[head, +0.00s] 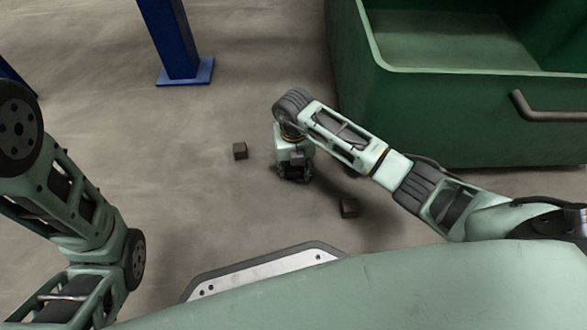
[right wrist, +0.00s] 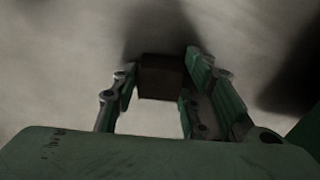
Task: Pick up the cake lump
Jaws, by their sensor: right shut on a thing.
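In the right wrist view a dark brown cake lump (right wrist: 161,77) sits between the fingertips of my right gripper (right wrist: 160,80), which is shut on it. In the head view my right gripper (head: 294,172) points down at the floor below its wrist and hides the held lump.
A large green container (head: 450,118) with a dark handle (head: 545,108) stands at the upper right. A blue post (head: 172,40) on a base plate stands at the upper left. The concrete floor (head: 110,125) between them is largely clear.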

